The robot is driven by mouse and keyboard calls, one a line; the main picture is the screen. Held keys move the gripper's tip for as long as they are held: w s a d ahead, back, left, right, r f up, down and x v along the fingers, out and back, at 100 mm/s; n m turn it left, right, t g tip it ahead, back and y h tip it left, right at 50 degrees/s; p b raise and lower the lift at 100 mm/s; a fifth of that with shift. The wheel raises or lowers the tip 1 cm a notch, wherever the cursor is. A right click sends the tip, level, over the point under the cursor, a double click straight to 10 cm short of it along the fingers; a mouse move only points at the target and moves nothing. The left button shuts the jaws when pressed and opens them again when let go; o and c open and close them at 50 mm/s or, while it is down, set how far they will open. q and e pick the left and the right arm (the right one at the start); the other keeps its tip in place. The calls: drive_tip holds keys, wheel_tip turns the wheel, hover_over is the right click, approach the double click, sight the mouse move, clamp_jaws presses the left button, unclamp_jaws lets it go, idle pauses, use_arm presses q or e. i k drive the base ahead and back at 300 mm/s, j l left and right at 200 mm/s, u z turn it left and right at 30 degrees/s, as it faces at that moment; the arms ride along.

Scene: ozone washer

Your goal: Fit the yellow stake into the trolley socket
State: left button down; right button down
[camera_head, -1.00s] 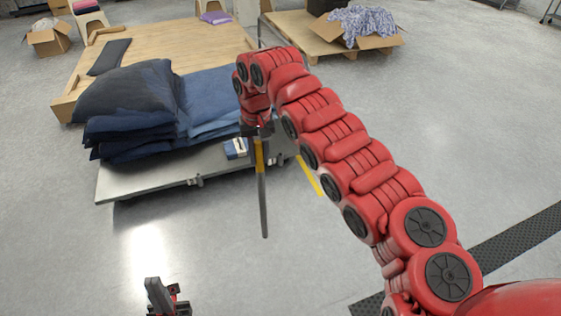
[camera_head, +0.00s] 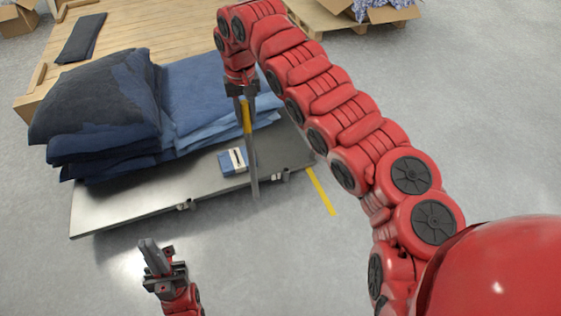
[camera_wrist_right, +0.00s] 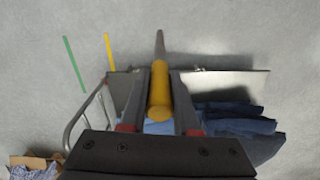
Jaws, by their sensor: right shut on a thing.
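The stake (camera_head: 247,120) has a yellow upper part and a long grey lower shaft. My right gripper (camera_head: 244,102) is shut on its yellow part, which also shows between the fingers in the wrist view (camera_wrist_right: 159,90). The stake hangs nearly upright at the front right of the trolley (camera_head: 105,212); whether it touches the trolley cannot be told. Small grey brackets, one at the front edge (camera_head: 186,204) and one near the front right corner (camera_head: 284,176), may be sockets. My left gripper (camera_head: 157,257) is low at left, apart from the trolley; its finger gap is unclear.
Folded dark blue cloth (camera_head: 100,120) is stacked on the trolley, with a small blue and white box (camera_head: 233,161) near the stake. A wooden platform (camera_head: 140,30) stands behind. A yellow floor line (camera_head: 320,190) lies right of the trolley. The floor at right is clear.

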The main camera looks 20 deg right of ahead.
sight(138, 138)
drive_tip(key=i+j, duration=0.1)
drive_tip(key=i, duration=1.5)
drive_tip(key=i+l+z, duration=0.1)
drive_tip(key=i+z, duration=0.15)
drive_tip(key=z, duration=0.2)
